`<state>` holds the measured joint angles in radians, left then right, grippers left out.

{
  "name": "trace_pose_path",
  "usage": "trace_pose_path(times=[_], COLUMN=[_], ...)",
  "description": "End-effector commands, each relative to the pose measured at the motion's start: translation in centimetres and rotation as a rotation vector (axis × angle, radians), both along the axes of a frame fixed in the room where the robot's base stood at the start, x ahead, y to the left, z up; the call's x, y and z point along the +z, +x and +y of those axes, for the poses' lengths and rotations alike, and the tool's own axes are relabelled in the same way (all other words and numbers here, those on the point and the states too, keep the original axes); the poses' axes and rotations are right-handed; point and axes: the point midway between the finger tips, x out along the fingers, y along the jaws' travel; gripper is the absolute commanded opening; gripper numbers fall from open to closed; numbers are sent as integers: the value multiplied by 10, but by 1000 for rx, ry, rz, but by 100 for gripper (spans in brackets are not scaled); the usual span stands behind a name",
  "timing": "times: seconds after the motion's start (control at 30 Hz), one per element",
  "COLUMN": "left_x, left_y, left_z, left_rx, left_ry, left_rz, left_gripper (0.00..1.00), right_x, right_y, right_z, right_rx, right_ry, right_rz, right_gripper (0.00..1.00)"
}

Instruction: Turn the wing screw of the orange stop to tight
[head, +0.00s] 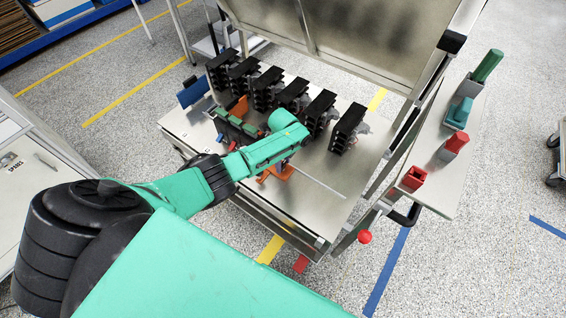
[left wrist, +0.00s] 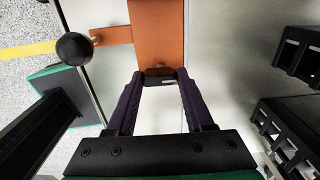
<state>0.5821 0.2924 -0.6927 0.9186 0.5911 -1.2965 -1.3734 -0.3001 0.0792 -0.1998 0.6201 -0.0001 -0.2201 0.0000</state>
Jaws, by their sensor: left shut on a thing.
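The orange stop (head: 280,173) shows in part on the metal bench top in the head view, beside my left forearm and hand. In the left wrist view the orange stop (left wrist: 157,35) is a flat orange block with a side arm. My left gripper (left wrist: 159,79) has its two dark fingers closed on a small dark piece at the stop's near edge, which looks like the wing screw (left wrist: 160,78). My right gripper is in neither view.
Several black breakers (head: 349,128) stand in a row on the bench top (head: 318,190). A side shelf at right holds a green handle (head: 487,66) and red blocks (head: 413,178). A black ball knob (left wrist: 73,48) is left of the stop in the left wrist view.

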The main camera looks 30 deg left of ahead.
Motion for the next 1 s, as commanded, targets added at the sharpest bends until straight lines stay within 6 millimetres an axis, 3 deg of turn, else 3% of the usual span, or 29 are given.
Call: trace_pose_path(times=[0.5,0.53,0.6,0.87,1.0], left_x=[1,1,1,0,9], left_y=[1,1,1,0,1], left_z=[-1,-1,-1,0,-1], left_rx=[-25,-25,-24,-23,-24], left_ry=[0,0,0,0,-1], left_rz=[-3,-3,-2,-1,-3], left_gripper=[0,60,82,82,82], right_x=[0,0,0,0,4], right_y=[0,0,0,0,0], right_z=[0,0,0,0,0], right_rx=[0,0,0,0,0], right_ry=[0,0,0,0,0], right_rz=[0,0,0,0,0], right_gripper=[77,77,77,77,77])
